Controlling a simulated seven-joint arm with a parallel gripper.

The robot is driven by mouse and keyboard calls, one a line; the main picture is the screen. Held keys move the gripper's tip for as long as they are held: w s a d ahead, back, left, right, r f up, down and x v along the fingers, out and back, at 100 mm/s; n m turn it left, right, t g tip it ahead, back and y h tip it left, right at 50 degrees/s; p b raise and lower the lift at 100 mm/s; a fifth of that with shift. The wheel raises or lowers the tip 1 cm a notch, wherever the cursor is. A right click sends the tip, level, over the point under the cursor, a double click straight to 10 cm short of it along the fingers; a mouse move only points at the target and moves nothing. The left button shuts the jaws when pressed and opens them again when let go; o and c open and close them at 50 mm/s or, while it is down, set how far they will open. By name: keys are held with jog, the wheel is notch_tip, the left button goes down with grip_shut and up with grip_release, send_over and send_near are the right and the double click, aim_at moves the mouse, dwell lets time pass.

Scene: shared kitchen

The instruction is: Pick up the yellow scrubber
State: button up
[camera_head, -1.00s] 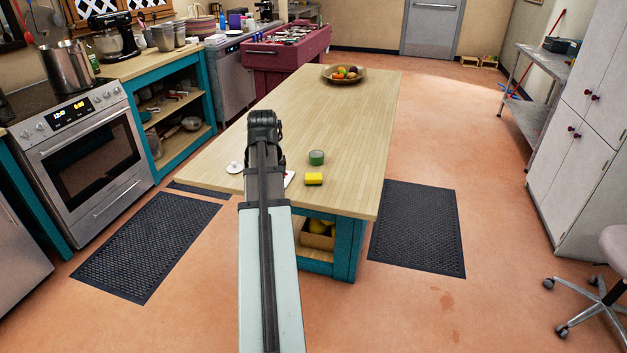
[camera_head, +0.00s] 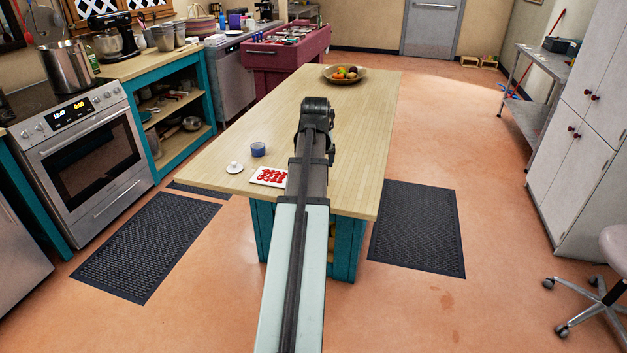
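The yellow scrubber is not visible now. A second earlier it lay near the front edge of the wooden island top (camera_head: 360,130), a spot my arm now covers. My arm reaches up over the front of the island from the bottom of the view. The fingers of my gripper are hidden behind the arm links, so I cannot see whether they are open or how close they are to the scrubber.
A white tray with red pieces (camera_head: 270,177), a blue cup (camera_head: 258,149) and a small white lidded thing (camera_head: 234,167) stand left of my arm. A fruit bowl (camera_head: 343,75) stands at the far end. The island's right side is clear.

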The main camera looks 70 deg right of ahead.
jog(key=shift+w+x, duration=0.2)
jog(key=shift+x, duration=4.05)
jog(key=shift+d+r, duration=0.1)
jog(key=shift+d, duration=0.1)
jog(key=c, duration=1.1)
jog(key=shift+r, duration=0.15)
jog(key=shift+c, duration=0.2)
